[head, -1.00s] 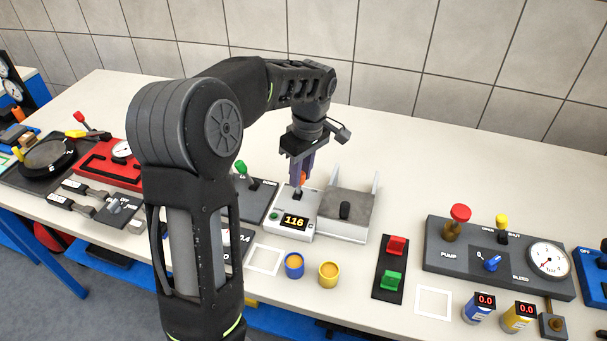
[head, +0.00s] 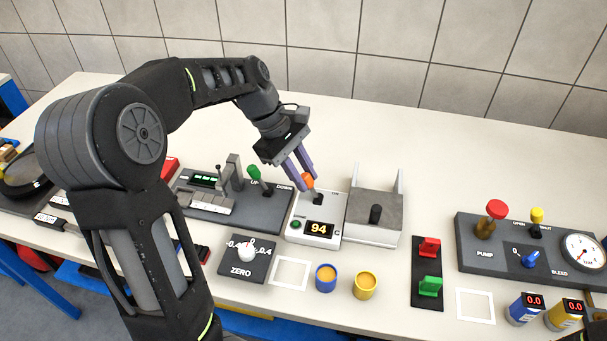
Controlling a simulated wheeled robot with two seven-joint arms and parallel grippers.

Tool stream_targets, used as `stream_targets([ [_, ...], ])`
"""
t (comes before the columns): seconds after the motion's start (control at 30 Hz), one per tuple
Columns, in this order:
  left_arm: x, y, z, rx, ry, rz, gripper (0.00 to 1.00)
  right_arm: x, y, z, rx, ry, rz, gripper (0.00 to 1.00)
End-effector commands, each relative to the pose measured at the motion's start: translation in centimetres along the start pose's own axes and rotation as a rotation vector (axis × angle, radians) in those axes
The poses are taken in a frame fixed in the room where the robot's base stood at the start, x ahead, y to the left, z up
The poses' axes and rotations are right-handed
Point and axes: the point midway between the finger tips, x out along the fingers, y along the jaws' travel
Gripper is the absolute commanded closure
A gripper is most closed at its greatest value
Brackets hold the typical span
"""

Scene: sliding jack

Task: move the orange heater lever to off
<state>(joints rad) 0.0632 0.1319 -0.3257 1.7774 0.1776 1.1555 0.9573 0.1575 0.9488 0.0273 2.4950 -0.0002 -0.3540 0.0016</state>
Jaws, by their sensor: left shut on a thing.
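The orange heater lever (head: 309,181) stands on the white heater box (head: 331,230), whose display reads 94. My left gripper (head: 306,180) reaches down from the upper left and is shut on the orange knob of the lever. Its two purple fingers lie on either side of the knob and hide part of it. The lever's black base shows just below the fingers. Labels on the box top are too small or covered to read. My right gripper does not show.
A grey-topped box (head: 374,214) with upright posts stands right of the heater. A green-knobbed lever (head: 254,173) stands close at left. Blue (head: 326,278) and yellow cups (head: 366,285) stand in front. The table behind is clear.

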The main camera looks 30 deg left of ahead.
Motion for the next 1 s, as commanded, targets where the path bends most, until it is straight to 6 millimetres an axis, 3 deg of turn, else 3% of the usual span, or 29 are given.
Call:
stream_targets([
  [0.23, 0.0, 0.0, -0.1, -0.003, 0.001, 0.000, 1.00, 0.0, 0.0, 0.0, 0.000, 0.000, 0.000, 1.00],
  [0.27, 0.0, 0.0, -0.1, -0.003, 0.001, -0.001, 0.76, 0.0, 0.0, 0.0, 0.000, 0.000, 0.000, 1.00],
  [0.53, 0.0, -0.1, -0.1, -0.002, 0.001, -0.002, 0.55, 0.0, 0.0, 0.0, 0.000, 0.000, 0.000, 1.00],
  [0.83, -0.2, 0.0, 0.0, -0.001, 0.001, -0.001, 0.55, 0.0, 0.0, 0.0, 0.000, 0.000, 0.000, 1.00],
  [1.0, -1.7, 0.0, -0.1, 0.000, 0.002, 0.001, 0.55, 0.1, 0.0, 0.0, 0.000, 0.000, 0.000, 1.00],
])
